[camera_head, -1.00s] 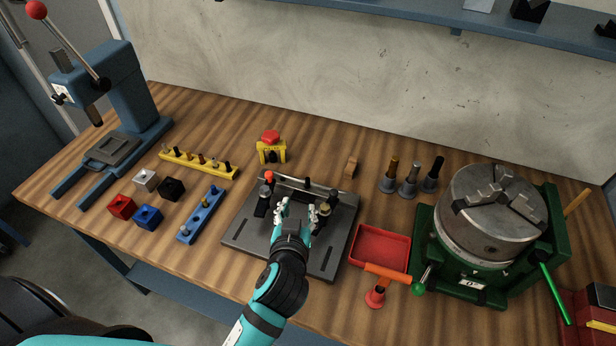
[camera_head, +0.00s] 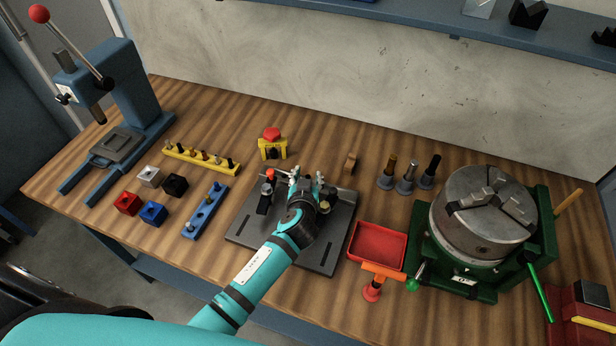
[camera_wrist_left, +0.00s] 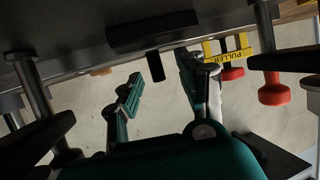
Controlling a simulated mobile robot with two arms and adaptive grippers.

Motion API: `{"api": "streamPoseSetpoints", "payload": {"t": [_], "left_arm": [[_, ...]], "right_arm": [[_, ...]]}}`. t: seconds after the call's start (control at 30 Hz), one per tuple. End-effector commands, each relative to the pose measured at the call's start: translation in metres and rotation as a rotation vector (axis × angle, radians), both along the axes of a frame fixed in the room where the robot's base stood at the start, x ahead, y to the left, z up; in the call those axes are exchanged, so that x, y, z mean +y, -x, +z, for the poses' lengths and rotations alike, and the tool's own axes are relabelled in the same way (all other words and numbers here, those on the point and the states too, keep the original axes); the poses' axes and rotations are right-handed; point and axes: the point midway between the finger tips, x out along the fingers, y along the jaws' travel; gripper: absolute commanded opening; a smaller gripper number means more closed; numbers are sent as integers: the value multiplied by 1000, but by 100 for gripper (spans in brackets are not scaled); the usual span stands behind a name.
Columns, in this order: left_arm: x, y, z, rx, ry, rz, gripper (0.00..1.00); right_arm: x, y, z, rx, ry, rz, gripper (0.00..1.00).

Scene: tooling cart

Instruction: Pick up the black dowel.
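In the left wrist view, which looks upside down, a short black dowel (camera_wrist_left: 156,66) stands out from the dark fixture plate (camera_wrist_left: 80,35). My left gripper (camera_wrist_left: 160,85) is open, with its two fingers apart on either side of the dowel's line. The dowel shows in the gap just beyond the fingertips, and no contact is visible. In the head view my left gripper (camera_head: 305,183) is over the back part of the fixture plate (camera_head: 240,230), and the gripper and wrist largely cover the dowel. My right gripper is not in view.
Toggle clamps flank the gripper, one with a red tip (camera_head: 270,174). A yellow puller block (camera_head: 272,150) stands behind the plate. A red tray (camera_head: 378,245) and a large chuck (camera_head: 483,215) are right. A blue rack (camera_head: 205,212) and a yellow rack (camera_head: 200,159) are left.

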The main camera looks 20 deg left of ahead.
Motion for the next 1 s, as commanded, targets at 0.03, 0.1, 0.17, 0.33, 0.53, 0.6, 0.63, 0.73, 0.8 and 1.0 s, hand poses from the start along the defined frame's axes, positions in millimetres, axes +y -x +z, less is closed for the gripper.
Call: {"api": "streamPoseSetpoints", "payload": {"t": [0.03,0.1,0.17,0.33,0.53,0.6,0.63,0.73,0.8,1.0], "left_arm": [[0,-2,0,0,-1,-1,40],[0,-2,-1,0,0,-1,40],[0,-2,-1,0,0,-1,40],[0,-1,-1,0,0,-1,27],[0,-1,-1,0,1,-1,1],[0,-1,-1,1,1,-1,0],[0,-1,-1,1,1,-1,0],[0,-1,-1,1,2,-1,0],[-1,-1,-1,0,2,-1,0],[-1,-1,0,-1,3,-2,0]], "right_arm": [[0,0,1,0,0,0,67],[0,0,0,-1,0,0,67],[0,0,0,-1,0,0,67],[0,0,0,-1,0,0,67],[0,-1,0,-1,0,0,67],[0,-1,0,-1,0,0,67],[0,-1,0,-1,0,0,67],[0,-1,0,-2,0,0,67],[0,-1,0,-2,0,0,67],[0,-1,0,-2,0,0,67]]}}
